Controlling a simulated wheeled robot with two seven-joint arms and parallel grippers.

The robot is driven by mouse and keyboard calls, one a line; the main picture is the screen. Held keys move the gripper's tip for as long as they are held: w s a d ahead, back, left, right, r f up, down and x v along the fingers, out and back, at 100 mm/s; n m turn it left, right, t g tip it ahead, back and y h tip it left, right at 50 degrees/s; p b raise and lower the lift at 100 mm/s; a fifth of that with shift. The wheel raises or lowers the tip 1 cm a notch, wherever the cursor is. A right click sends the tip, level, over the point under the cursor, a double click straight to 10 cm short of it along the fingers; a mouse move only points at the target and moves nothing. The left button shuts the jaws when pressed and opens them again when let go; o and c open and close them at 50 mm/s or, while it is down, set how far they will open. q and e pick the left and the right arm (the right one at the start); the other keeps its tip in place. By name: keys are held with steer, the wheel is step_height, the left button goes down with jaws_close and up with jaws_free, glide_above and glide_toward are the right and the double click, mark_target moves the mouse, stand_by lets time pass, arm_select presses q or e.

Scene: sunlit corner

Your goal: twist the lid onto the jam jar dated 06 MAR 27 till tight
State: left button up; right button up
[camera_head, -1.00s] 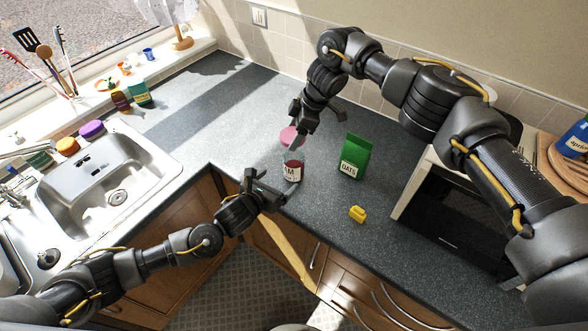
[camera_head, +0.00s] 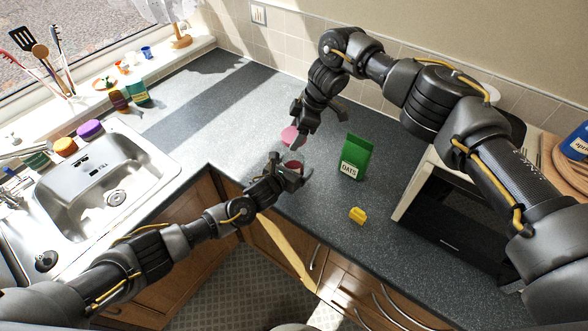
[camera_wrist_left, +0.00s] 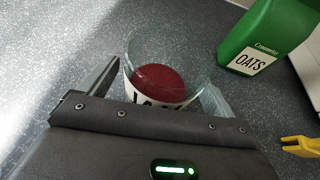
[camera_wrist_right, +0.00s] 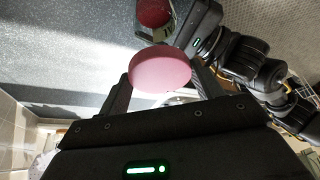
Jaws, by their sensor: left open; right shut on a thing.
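The glass jam jar (camera_head: 294,166) stands open on the counter, dark red jam inside; it also shows in the left wrist view (camera_wrist_left: 160,82). Its white label is mostly hidden and I cannot read a date. My left gripper (camera_head: 290,176) is open, with one finger on each side of the jar in the left wrist view. The pink lid (camera_head: 288,134) is in my right gripper (camera_head: 299,136), shut on it, above and apart from the jar. The lid also shows in the right wrist view (camera_wrist_right: 160,70), with the jar beyond it.
A green OATS packet (camera_head: 356,158) stands right of the jar. A yellow object (camera_head: 357,215) lies nearer the front edge. A microwave-like box (camera_head: 445,205) stands at the right, the sink (camera_head: 105,180) at the left. The counter behind the jar is clear.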

mark_target(294, 167)
steer(key=shift+s, duration=0.1)
arm_select(q)
steer(key=shift+s+r, duration=0.1)
steer(key=shift+c, duration=1)
steer(key=c, duration=0.7)
arm_select(e)
steer(key=shift+a, duration=0.1)
arm_select(q)
steer(key=c, duration=0.6)
steer(key=shift+o, duration=0.2)
arm_select(e)
steer(key=shift+f, duration=2.5)
steer(key=shift+f, duration=0.9)
steer(key=shift+f, duration=0.55)
